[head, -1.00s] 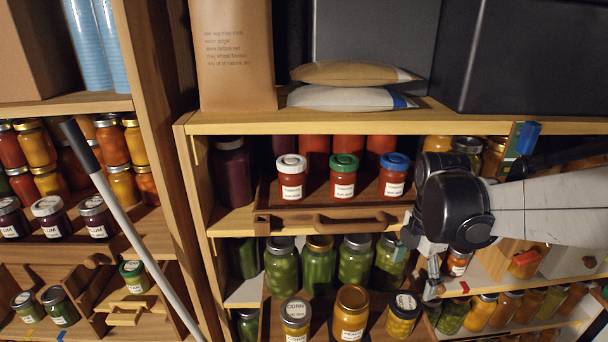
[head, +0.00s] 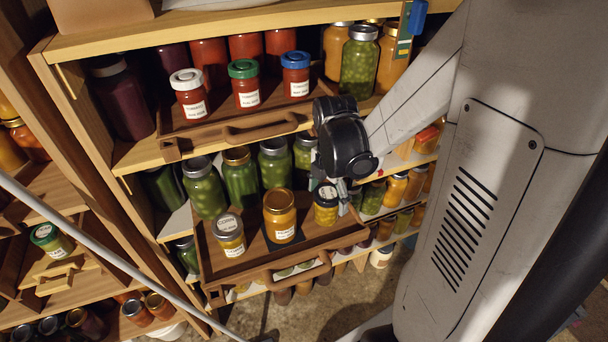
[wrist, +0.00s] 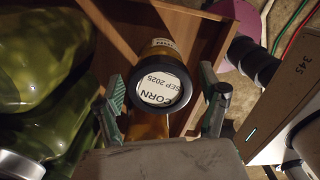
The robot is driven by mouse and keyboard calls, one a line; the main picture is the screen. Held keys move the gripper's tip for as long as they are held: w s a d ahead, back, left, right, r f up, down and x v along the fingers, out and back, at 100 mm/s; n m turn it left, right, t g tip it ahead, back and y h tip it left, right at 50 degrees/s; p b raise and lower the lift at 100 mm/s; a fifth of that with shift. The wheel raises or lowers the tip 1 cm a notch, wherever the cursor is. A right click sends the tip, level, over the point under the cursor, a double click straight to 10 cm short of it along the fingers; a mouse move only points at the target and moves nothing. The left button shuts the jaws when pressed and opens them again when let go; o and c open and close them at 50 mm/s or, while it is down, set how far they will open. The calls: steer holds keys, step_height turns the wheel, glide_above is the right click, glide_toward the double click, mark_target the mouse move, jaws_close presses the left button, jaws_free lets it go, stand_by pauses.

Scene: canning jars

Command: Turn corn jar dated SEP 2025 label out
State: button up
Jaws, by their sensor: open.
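The dark-lidded corn jar (head: 326,214) stands at the right end of the pulled-out lower wooden tray (head: 245,262). In the wrist view its round lid reads CORN, SEP 2025 (wrist: 164,88). My gripper (wrist: 163,98) is open, with one finger on each side of this jar and small gaps visible. In the head view my gripper (head: 345,196) is at the jar's right side, partly behind it. Whether a side label faces outward is too small to tell. A grey-lidded corn jar (head: 230,240) stands at the tray's left.
A gold-lidded jar (head: 280,222) stands between the two, on a dark patch. Tall green jars (head: 240,180) stand close behind. An upper tray (head: 235,130) with three red jars overhangs above. A grey pole (head: 110,245) crosses the lower left.

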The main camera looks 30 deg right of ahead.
steer(key=shift+f, duration=1.4)
steer(key=shift+c, duration=0.2)
steer(key=c, duration=1.4)
steer(key=o, duration=0.8)
steer(key=c, duration=0.6)
steer(key=m+b, duration=0.1)
steer(key=m, duration=0.2)
steer(key=shift+m, duration=0.3)
steer(key=shift+m+b, duration=0.3)
steer(key=shift+m, duration=0.2)
